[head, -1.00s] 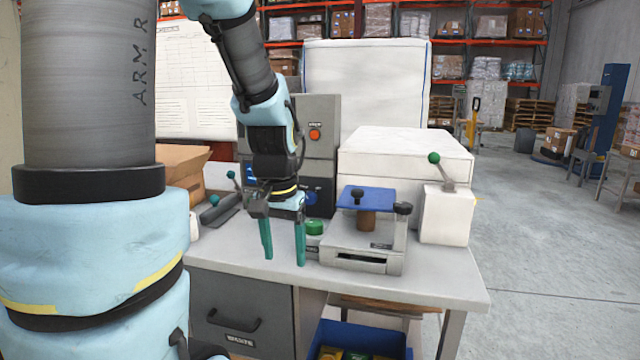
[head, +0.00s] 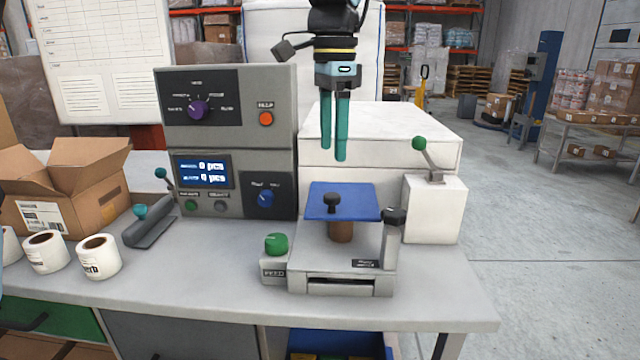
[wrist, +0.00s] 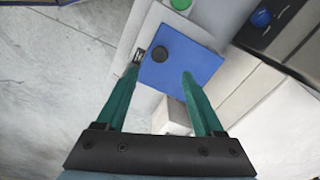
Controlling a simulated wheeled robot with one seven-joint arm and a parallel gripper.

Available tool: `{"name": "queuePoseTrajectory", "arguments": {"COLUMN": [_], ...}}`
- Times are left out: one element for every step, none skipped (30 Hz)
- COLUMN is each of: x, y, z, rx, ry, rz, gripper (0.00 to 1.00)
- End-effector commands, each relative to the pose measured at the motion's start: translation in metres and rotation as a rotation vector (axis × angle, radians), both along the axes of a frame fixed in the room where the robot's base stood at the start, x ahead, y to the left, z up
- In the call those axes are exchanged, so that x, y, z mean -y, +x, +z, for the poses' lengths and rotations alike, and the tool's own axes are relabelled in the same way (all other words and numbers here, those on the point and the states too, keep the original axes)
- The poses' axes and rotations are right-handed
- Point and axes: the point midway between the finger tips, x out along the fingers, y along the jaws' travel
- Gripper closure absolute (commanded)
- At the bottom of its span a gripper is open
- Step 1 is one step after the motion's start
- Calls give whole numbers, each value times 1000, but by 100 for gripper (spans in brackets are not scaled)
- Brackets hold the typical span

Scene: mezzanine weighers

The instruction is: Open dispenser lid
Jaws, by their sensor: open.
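The dispenser (head: 330,268) is a low grey unit at the front right of the bench. Its lid is a flat blue plate (head: 357,205) with a black knob (head: 332,201) on top. A brown roll (head: 341,232) shows beneath the lid. A post with a black knob (head: 394,216) stands at the unit's right side. My gripper (head: 334,153) is open and empty, pointing down above the lid and apart from it. In the wrist view the blue lid (wrist: 198,62) and its knob (wrist: 163,56) lie beyond and between my teal fingers.
A green feed knob (head: 276,243) sits left of the dispenser. A grey control cabinet (head: 228,140) stands behind left. A white box with a green-tipped lever (head: 433,205) stands close on the right. The bench front (head: 200,292) is clear.

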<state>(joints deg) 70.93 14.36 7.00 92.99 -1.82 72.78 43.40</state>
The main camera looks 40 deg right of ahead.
Motion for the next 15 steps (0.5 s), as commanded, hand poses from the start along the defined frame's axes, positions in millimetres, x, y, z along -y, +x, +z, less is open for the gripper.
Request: {"name": "queuePoseTrajectory", "arguments": {"x": [-1, -1, -1, -1, -1, -2, -2, -1, -2, -1, -2, -1, -1, -1, -1], "y": [0, -1, -1, -1, -1, -1, 0, 0, 0, 0, 0, 0, 0, 0, 0], "z": [-9, -14, -22, -28, -34, -41, -47, -52, -59, -64, -68, -73, -77, -80, -84], "rx": [-2, -2, -2, -2, -2, -1, -1, -1, -2, -1, -1, -1, -2, -1, -1], "ry": [4, 5, 5, 5, 5, 4, 6, 4, 5, 3, 3, 3, 4, 2, 1], "rz": [0, 1, 1, 1, 1, 2, 2, 2, 3, 3, 3, 3, 3, 3, 3], "gripper": [31, 31, 31, 31, 31, 31, 31, 31, 31, 31, 31, 31, 31, 31, 31]}}
